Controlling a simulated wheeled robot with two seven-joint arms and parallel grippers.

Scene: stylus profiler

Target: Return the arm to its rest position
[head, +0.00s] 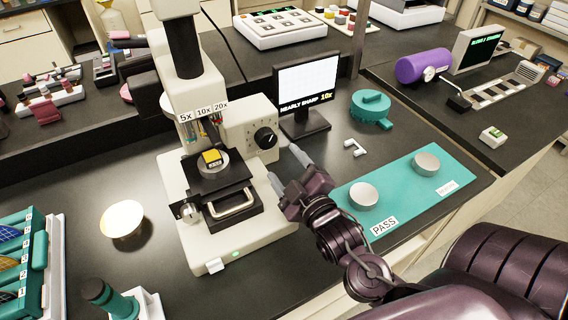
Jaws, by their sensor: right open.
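My right gripper (287,170) is open and empty, its two grey fingers spread just right of the microscope. My dark purple right arm (345,235) reaches in from the lower right, over the near edge of the teal mat. The white microscope (215,85) stands left of the gripper, with a black focus knob (265,138) near the upper finger. A yellow-topped sample (212,157) sits on its black stage (222,185). I cannot tell whether a fingertip touches the microscope. My left gripper is out of view.
A monitor (307,80) stands behind the gripper. The teal mat (395,185) with two round dishes lies to the right, near a teal round container (371,107) and a small white bracket (354,148). A bright disc (121,219) lies on the bench left of the microscope.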

